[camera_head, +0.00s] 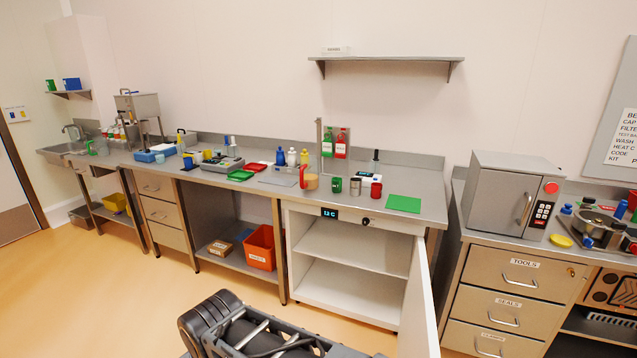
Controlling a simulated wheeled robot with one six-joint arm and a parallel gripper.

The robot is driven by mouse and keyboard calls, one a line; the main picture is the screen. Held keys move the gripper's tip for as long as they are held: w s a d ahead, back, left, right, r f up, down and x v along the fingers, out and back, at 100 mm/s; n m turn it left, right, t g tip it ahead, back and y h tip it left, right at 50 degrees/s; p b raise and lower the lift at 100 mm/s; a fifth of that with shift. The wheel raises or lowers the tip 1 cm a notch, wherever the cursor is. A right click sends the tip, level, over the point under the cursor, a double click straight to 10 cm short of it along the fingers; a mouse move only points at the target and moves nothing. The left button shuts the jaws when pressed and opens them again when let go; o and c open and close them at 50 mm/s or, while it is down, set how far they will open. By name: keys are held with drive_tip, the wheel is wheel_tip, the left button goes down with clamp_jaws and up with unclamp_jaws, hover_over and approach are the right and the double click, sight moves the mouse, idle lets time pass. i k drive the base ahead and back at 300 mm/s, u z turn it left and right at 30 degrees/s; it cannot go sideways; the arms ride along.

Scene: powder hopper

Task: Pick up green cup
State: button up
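A small green cup (336,184) stands upright on the steel counter (275,196), to the right of an orange-handled copper-coloured pot (311,182) and left of a steel canister (355,187). A second small green item (51,85), possibly also a cup, stands on a small wall shelf at the far left beside a blue one (71,84). Dark parts of my own body show at the bottom of the view, well apart from the counter. My gripper cannot be made out.
A red cup (376,188) and a green mat (404,203) lie further right on the counter. Below, a white cabinet (350,248) has its door (420,300) swung out into the room. An orange bin (260,248) sits on the lower shelf. Floor at left is clear.

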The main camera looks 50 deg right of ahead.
sight(337, 185)
drive_tip(key=i, duration=1.45)
drive_tip(key=z, duration=1.1)
drive_tip(key=i, duration=1.75)
drive_tip(key=z, duration=2.1)
drive_tip(key=i, duration=0.45)
drive_tip(key=u, duration=0.05)
